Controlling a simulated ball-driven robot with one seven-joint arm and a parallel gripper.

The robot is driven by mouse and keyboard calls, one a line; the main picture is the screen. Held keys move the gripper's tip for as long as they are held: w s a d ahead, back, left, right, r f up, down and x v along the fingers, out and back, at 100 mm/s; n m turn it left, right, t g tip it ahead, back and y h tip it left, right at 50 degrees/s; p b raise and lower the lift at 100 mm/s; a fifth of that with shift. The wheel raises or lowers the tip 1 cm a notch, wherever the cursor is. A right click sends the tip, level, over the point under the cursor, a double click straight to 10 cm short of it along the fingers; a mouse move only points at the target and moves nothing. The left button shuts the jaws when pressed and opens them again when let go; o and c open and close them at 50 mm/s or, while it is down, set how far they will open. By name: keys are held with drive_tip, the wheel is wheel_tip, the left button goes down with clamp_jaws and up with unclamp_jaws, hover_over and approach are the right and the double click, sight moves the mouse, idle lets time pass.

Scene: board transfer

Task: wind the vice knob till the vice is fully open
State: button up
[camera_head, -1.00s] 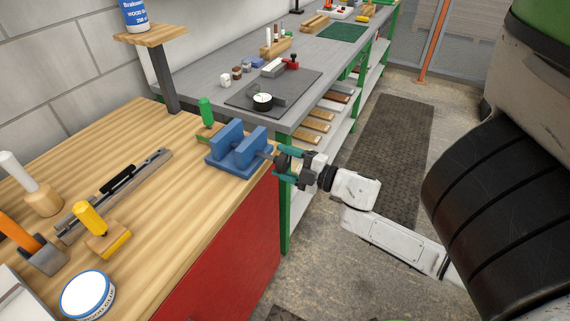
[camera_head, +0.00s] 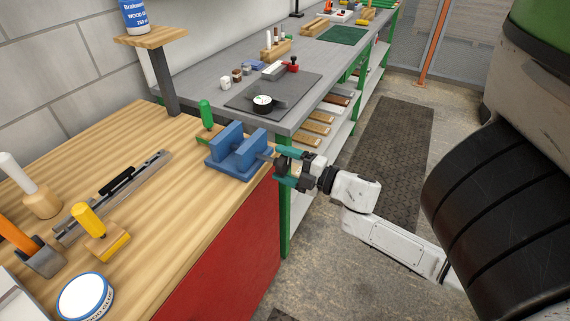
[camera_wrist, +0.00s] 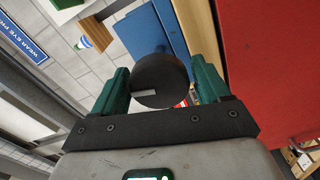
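The blue vice (camera_head: 228,166) stands at the far right corner of the wooden bench top. Its two upright jaws are apart, with a gap between them. My gripper (camera_head: 280,166) is level with the vice's right end, at the screw side. In the wrist view the round dark knob (camera_wrist: 160,82) lies between the two green fingers of my gripper (camera_wrist: 160,90), one on each side. Whether the fingers press on the knob or stand just clear of it cannot be told. Part of the blue vice body (camera_wrist: 175,30) shows behind the knob.
A green-handled tool (camera_head: 206,115) stands just behind the vice. A yellow-handled tool (camera_head: 90,220), a metal rail (camera_head: 115,195) and a round tin (camera_head: 86,297) are on the bench. The red bench side (camera_head: 225,265) drops below the vice. Floor right of my gripper is open.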

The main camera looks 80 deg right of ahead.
drive_tip(key=shift+o, duration=1)
drive_tip(key=shift+d, duration=0.1)
drive_tip(key=shift+s, duration=0.2)
drive_tip(key=b+v, duration=0.1)
drive_tip(key=v, duration=0.9)
drive_tip(key=shift+s+b, duration=0.2)
drive_tip(key=shift+b, duration=0.2)
drive_tip(key=shift+w, duration=0.1)
